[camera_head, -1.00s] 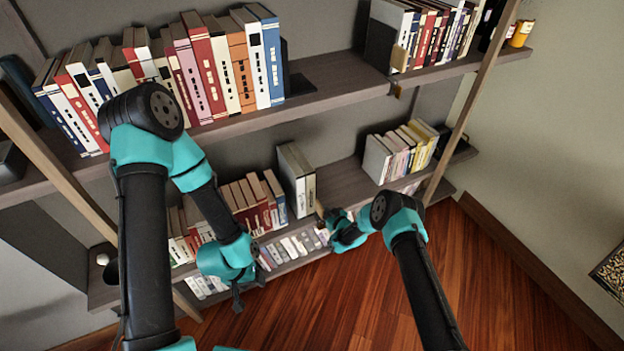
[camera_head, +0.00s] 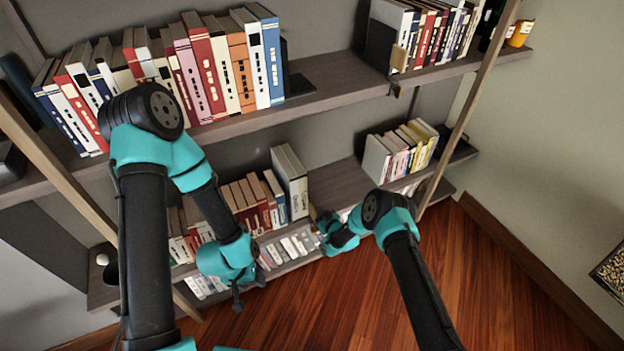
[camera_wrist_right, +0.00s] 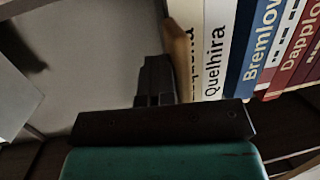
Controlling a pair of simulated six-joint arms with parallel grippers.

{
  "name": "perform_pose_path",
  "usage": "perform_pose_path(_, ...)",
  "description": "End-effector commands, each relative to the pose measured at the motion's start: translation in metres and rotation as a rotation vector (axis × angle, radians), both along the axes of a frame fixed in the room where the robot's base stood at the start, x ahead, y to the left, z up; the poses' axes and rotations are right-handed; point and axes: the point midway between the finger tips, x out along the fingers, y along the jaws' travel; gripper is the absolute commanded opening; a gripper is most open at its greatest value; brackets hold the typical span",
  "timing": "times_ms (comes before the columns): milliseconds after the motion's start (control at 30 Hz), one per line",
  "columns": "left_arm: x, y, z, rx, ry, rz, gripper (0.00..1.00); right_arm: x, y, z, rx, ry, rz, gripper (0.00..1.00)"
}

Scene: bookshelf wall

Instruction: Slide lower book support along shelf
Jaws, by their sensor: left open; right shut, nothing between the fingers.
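The lower book support shows in the right wrist view as a light wooden tab (camera_wrist_right: 179,55) beside a white book. The rest of it is hard to make out, and in the head view my right gripper hides it. My right gripper (camera_wrist_right: 157,85) is shut and empty, with its dark fingers against or very close to the tab; contact is not certain. In the head view my right gripper (camera_head: 319,222) is at the lower shelf, just right of the thick white books (camera_head: 291,180). My left gripper (camera_head: 238,299) hangs open and empty in front of the lower shelves.
A row of smaller books (camera_head: 257,203) stands left of the thick white books. Another group of books (camera_head: 400,152) stands at the shelf's right end. Bare lower shelf (camera_head: 345,185) lies between them. The upper shelf (camera_head: 335,82) overhangs, and a wooden post (camera_head: 452,140) stands at right.

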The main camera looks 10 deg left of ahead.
Motion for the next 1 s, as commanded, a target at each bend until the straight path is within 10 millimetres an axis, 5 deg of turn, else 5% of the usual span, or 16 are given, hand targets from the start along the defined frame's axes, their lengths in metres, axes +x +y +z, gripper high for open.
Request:
perform_pose_path(433, 0.000, 0.000, 0.000, 0.000, 0.000, 0.000, 0.53, -0.013, 0.020, -0.001, -0.002, 0.002, 0.006, 0.00)
perform_pose_path(1000, 0.000, 0.000, 0.000, 0.000, 0.000, 0.000, 0.53, 0.004, -0.006, 0.000, 0.000, 0.001, 0.000, 0.00)
